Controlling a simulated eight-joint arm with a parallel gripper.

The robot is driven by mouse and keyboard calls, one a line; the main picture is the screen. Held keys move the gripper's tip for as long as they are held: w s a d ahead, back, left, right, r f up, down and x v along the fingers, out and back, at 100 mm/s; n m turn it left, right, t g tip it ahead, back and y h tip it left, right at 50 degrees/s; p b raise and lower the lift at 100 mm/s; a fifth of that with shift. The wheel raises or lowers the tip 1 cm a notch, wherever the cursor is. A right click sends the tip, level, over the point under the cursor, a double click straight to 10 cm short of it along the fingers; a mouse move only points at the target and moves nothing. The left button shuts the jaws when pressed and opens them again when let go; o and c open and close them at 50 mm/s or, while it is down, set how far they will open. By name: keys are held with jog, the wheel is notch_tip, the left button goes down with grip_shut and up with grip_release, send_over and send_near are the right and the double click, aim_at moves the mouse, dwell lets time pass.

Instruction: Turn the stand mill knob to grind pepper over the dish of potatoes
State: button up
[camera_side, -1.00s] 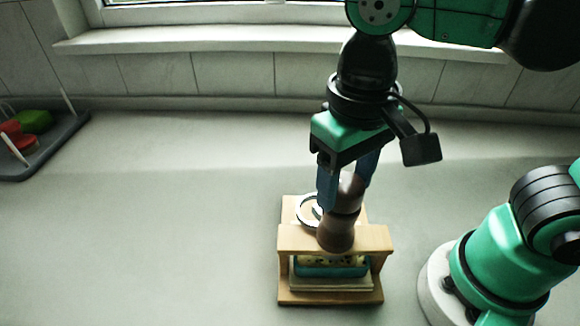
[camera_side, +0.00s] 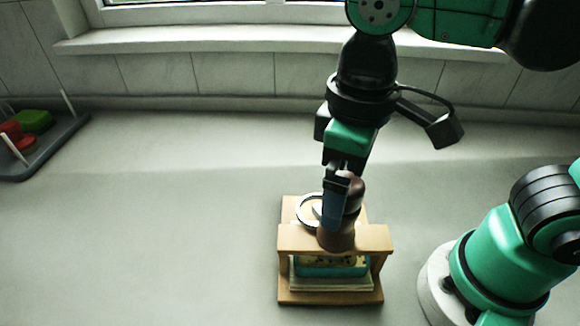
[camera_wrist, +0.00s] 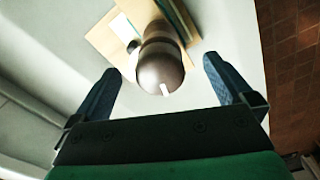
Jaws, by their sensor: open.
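The brown pepper mill (camera_side: 340,235) stands upright in the wooden stand (camera_side: 292,240), its rounded knob (camera_side: 353,187) at the top. In the wrist view the knob (camera_wrist: 161,70) carries a short white mark. A teal dish of potatoes (camera_side: 330,268) sits under the stand's top board, partly hidden by it. My gripper (camera_side: 335,210) is down at the mill's upper part. In the wrist view my gripper (camera_wrist: 158,88) has its two blue fingers apart, one to each side of the knob, with gaps between.
A grey tray (camera_side: 60,145) with red and green items lies at the far left. A pale ring-shaped item (camera_side: 307,210) is on the stand behind the mill. The counter (camera_side: 150,240) left of the stand is clear. A window ledge (camera_side: 200,40) runs along the back.

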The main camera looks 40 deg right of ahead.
jog(key=n, duration=1)
jog(key=shift+n, duration=0.3)
jog(key=n, duration=0.4)
jog(key=shift+c, duration=0.2)
